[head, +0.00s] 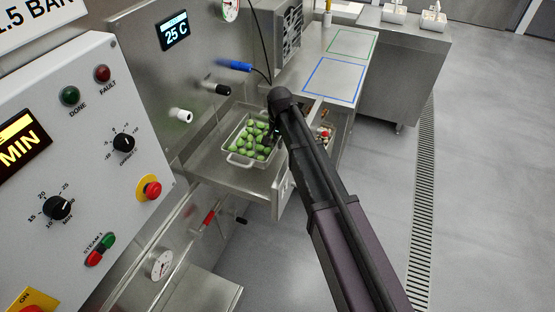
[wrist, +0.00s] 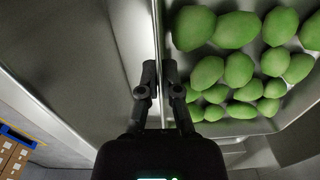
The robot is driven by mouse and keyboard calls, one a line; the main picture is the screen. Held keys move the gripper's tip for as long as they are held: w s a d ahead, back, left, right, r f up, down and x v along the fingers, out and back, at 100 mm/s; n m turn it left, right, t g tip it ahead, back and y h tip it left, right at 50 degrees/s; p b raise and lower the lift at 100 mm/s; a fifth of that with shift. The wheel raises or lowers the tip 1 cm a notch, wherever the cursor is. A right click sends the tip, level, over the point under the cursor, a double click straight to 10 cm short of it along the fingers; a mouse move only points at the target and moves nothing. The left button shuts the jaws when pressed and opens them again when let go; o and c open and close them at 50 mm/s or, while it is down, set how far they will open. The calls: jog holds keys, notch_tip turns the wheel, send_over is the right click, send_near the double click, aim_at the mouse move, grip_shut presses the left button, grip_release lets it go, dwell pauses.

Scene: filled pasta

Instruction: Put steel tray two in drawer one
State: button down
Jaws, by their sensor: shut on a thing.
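A steel tray (head: 232,153) holding several green pasta pieces is on a steel surface below the 25 C display in the head view. In the wrist view, the same tray (wrist: 158,25) fills the upper right with its green pieces. My gripper (wrist: 160,70) is shut on the tray's near wall, one finger on each side of it. In the head view my arm hides most of the gripper and the tray's right side. An open drawer (head: 341,138) with small pale and red pieces in it shows just right of my arm, partly hidden. I cannot read which drawer or tray number this is.
A control panel (head: 100,190) with knobs and buttons stands close at left. Blue, black and white handles (head: 234,66) stick out above the tray. A counter with blue (head: 334,78) and green outlined areas lies behind, clear. Open floor (head: 480,180) is at right.

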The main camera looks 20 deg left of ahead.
aim_at(278, 161)
jog(key=shift+f+b, duration=0.9)
jog(key=shift+f, duration=0.35)
jog(key=shift+f, duration=0.15)
jog(key=shift+f+b, duration=1.75)
jog(key=shift+b, duration=0.1)
jog(key=shift+f, duration=0.15)
jog(key=c, duration=0.8)
grip_release()
jog(key=shift+r, duration=0.2)
notch_tip(278, 161, up, 12)
jog(key=p, duration=1.2)
jog(key=shift+d, duration=0.15)
